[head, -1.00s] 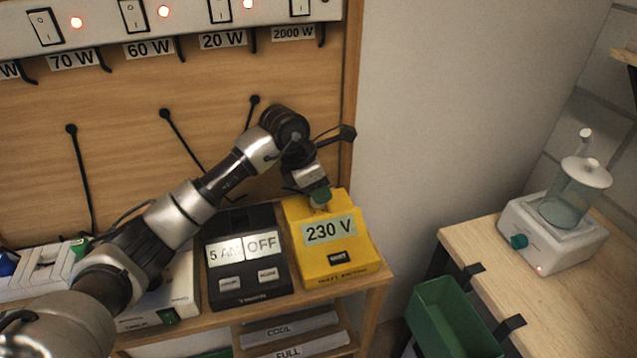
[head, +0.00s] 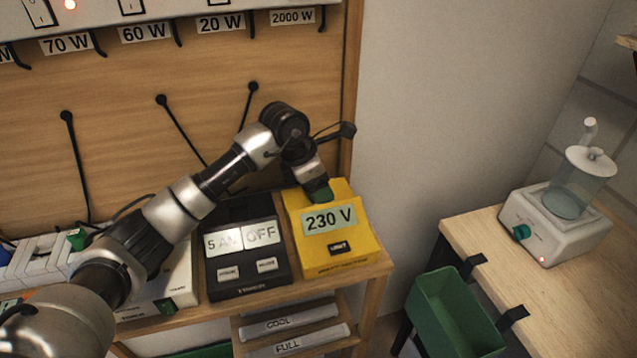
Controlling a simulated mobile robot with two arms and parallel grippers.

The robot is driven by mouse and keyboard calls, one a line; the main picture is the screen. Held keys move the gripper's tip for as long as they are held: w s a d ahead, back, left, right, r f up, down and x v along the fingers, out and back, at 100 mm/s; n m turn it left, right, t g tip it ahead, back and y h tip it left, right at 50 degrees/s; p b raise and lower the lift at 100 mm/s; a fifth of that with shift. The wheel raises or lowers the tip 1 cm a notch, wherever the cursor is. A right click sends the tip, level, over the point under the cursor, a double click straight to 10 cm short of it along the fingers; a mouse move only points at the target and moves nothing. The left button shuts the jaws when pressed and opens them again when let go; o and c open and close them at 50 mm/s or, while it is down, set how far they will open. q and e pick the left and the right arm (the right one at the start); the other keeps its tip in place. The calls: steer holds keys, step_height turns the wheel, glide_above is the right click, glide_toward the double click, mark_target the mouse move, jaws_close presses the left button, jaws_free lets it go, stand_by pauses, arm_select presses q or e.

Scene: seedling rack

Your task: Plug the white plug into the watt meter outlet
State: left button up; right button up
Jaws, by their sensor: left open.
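The yellow watt meter (head: 364,254) stands at the right end of the wooden shelf, and its display reads 230 V. My left gripper (head: 319,195) points down at the back part of the meter, just behind the display. It is open, with green at its fingertips. The outlet is hidden behind the gripper. I cannot make out the white plug; it may be hidden at the fingertips. My right gripper is not in view.
A black timer (head: 245,283) showing 5 and OFF stands left of the meter. A white power strip (head: 45,262) is farther left. Black cords hang on the wooden back panel (head: 120,160). A green bin (head: 455,310) and a table with a white device (head: 555,228) are at right.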

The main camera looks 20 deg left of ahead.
arm_select(q)
steer(key=b+v, duration=0.1)
steer(key=v, duration=0.9)
steer(key=shift+a+r+b, duration=0.15)
steer(key=shift+r+b, duration=0.2)
steer(key=shift+b, duration=0.05)
steer(key=shift+s+f, duration=0.1)
steer(key=shift+s, duration=0.1)
